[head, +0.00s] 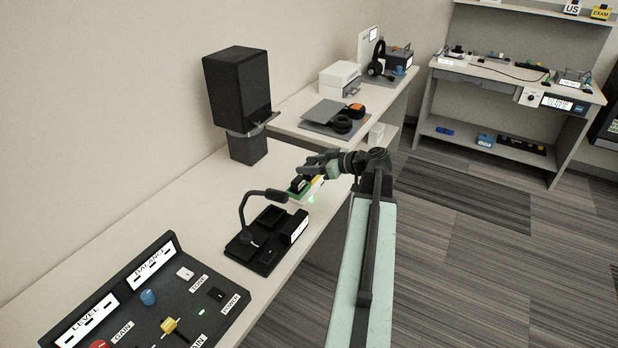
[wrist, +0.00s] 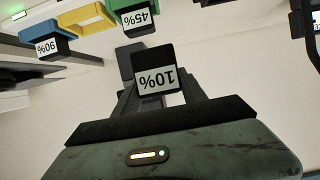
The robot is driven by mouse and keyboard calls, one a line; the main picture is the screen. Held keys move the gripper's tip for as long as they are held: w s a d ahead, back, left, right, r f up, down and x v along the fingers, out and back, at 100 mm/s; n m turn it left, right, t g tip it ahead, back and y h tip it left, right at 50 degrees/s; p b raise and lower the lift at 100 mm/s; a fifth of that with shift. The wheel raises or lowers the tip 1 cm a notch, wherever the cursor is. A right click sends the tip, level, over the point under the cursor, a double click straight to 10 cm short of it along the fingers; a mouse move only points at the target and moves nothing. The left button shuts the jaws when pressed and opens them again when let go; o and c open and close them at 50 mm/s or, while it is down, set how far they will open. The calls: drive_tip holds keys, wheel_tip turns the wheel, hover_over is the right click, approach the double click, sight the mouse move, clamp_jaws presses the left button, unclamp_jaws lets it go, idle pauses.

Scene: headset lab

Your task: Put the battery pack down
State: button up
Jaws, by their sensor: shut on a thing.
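My gripper (head: 308,172) is over the bench near its front edge. In the wrist view my gripper (wrist: 156,95) is shut on a dark battery pack (wrist: 155,58) with a white 10% label. Whether the held pack touches anything below is unclear.
A black desk microphone (head: 264,238) on a base with trays stands just in front. A control panel (head: 150,300) lies at lower left. A black speaker (head: 238,88) on a stand is behind left. Bare bench (head: 190,200) lies left of the microphone.

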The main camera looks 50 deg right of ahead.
drive_tip(key=w+d, duration=0.9)
wheel_tip(320, 180, down, 11)
drive_tip(key=b, duration=1)
drive_tip(key=shift+s+d+r+b, duration=0.15)
drive_tip(key=shift+b, duration=0.15)
drive_tip(key=shift+r, duration=0.2)
drive_tip(key=shift+f, duration=0.15)
drive_tip(key=o, duration=1.5)
